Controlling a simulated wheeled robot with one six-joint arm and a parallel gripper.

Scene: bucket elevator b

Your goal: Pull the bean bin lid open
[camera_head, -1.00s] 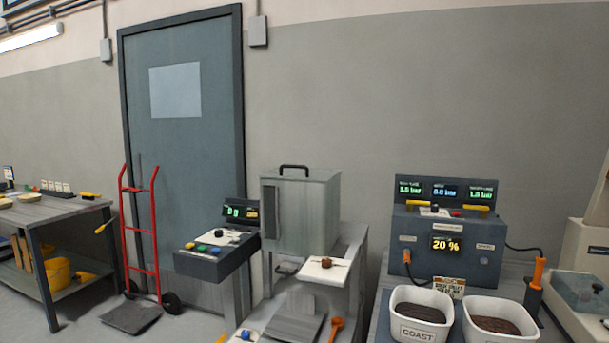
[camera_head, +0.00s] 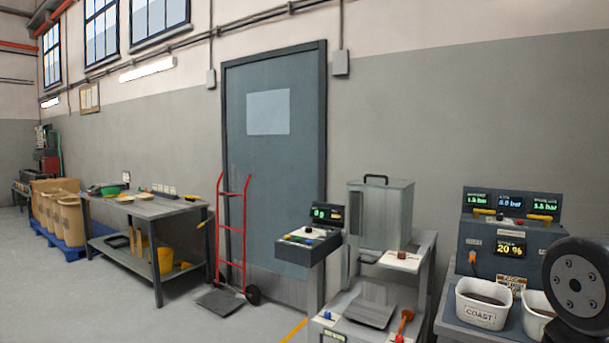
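A grey, box-shaped bin (camera_head: 380,217), which looks like the bean bin, stands on a stand right of the door. Its flat lid (camera_head: 393,183) is closed and carries a black handle (camera_head: 376,178) on top. My gripper is not in view. A dark round joint of my arm shows at the right edge, well to the right of the bin and apart from it. The bin's inside is hidden.
A control panel (camera_head: 311,238) stands left of the bin. A grey console (camera_head: 508,243) with white tubs (camera_head: 483,309) stands right. A red hand truck (camera_head: 233,240) and a workbench (camera_head: 150,208) are further left. The floor (camera_head: 110,300) at front left is clear.

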